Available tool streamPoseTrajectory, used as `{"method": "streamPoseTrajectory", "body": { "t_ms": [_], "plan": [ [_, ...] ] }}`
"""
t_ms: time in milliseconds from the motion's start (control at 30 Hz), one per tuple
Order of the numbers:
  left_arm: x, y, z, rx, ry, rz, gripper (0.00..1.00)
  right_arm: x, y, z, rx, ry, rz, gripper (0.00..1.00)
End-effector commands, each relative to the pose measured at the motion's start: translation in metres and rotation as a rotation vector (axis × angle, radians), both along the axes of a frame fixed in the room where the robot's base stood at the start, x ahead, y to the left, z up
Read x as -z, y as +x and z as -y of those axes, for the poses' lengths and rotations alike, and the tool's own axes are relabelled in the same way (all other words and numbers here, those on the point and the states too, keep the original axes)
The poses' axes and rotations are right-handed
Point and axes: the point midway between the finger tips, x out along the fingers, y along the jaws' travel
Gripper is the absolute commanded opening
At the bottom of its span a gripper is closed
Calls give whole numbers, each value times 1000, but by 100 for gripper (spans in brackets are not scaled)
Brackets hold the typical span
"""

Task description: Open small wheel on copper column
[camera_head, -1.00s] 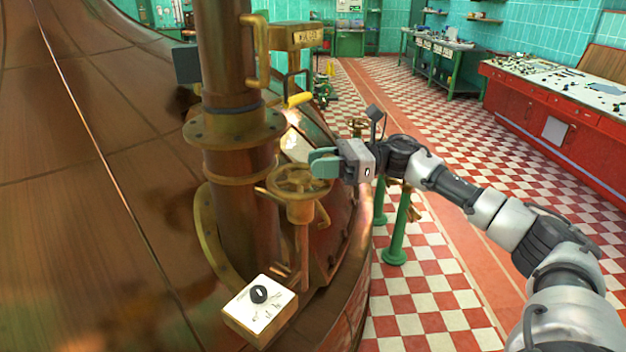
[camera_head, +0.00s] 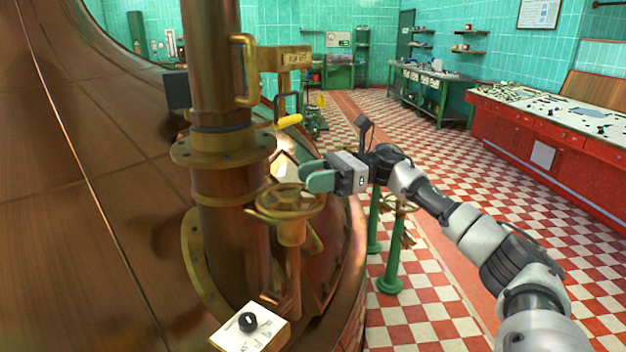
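The small brass wheel (camera_head: 288,201) lies flat on top of a short stem beside the thick copper column (camera_head: 232,215). My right gripper (camera_head: 310,178) is just above and behind the wheel's right rim. Its teal fingers point left and look parted, with nothing visible between them. I cannot tell whether they touch the rim. My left gripper is not in view.
A white box with a black knob (camera_head: 248,322) sits below the wheel. Green posts (camera_head: 391,255) with another wheel (camera_head: 398,204) stand right. Checkered floor (camera_head: 445,310) is open beyond.

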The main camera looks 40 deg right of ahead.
Motion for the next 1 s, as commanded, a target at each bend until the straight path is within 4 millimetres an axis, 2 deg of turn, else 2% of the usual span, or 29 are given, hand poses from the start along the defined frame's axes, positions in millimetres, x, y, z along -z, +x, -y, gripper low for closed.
{"method": "streamPoseTrajectory", "body": {
  "t_ms": [33,100,367,467,567,800,1000],
  "plan": [
    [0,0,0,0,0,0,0,0,0,0,0,-1,-1,45],
    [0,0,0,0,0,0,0,1,0,0,-1,-3,-2,54],
    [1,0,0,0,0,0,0,3,0,0,-2,-4,-3,54],
    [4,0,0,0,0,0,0,4,-2,7,1,-5,-4,54],
    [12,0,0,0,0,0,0,6,-6,21,2,-5,-4,54],
    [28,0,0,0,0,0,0,5,-20,68,3,-3,-1,54],
    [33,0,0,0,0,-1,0,3,-29,95,1,-3,-2,54]
  ]
}}
